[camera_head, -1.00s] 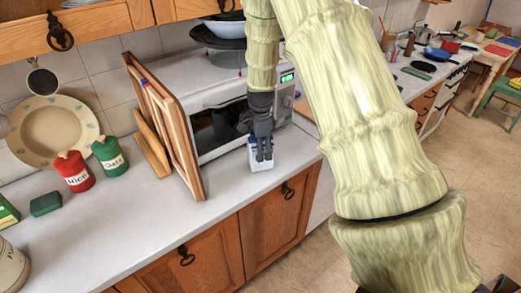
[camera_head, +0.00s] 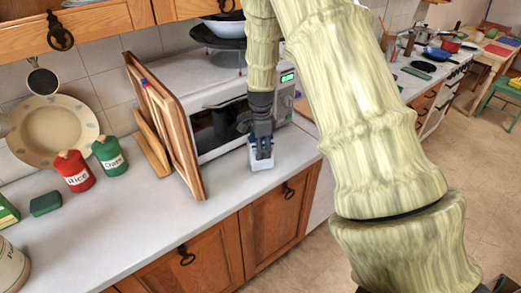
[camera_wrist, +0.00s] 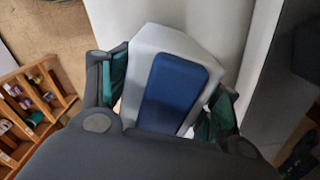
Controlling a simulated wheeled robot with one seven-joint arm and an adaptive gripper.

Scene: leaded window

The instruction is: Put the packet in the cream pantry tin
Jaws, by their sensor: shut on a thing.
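The packet is a small white carton with a blue panel. It stands upright on the grey counter in front of the microwave in the head view (camera_head: 262,166), and it fills the middle of the wrist view (camera_wrist: 178,88). My gripper (camera_head: 262,152) comes down from above and is shut on the packet, a finger on either side, hiding its upper part. In the wrist view my gripper's fingers (camera_wrist: 168,95) flank the carton. A cream tin (camera_head: 12,270), probably the pantry tin, is cut off at the lower left edge; its opening cannot be made out.
Wooden boards (camera_head: 172,130) stand upright between the packet and the left counter. Red (camera_head: 74,171) and green (camera_head: 110,155) canisters, a dark green block (camera_head: 45,203) and a plate (camera_head: 52,132) are at left. The microwave (camera_head: 220,115) stands close behind. The front-left counter (camera_head: 130,225) is clear.

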